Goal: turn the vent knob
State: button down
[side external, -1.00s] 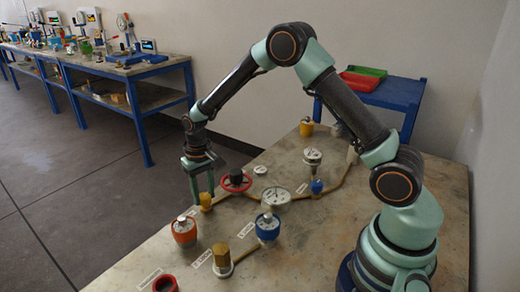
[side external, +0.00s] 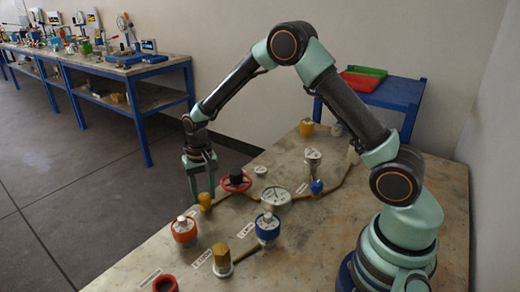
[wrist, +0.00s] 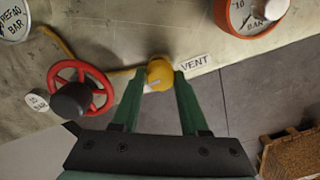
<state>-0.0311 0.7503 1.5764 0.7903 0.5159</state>
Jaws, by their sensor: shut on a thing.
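The yellow vent knob (wrist: 160,72) sits on a brass pipe beside the label reading VENT (wrist: 195,62). It also shows in the side external view (side external: 206,200), near the far edge of the bench. My gripper (wrist: 159,77) points down at it, with one green finger on either side, and is shut on the knob. In the wrist view a pale mark shows on the knob's face. The fingers hide parts of its sides.
A red handwheel (side external: 236,182) stands close beside the knob. An orange gauge vessel (side external: 184,229), a blue one (side external: 267,228) and a white dial (side external: 275,197) stand on the bench (side external: 330,235). The bench edge is close to the knob, with floor beyond.

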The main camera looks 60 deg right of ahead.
aim_at(206, 196)
jog(key=shift+c, duration=2.1)
grip_release()
jog(key=shift+d, duration=0.2)
jog(key=shift+a, duration=0.1)
notch_tip(206, 196, up, 12)
jog(key=shift+s, duration=0.15)
jog(key=shift+r, duration=0.1)
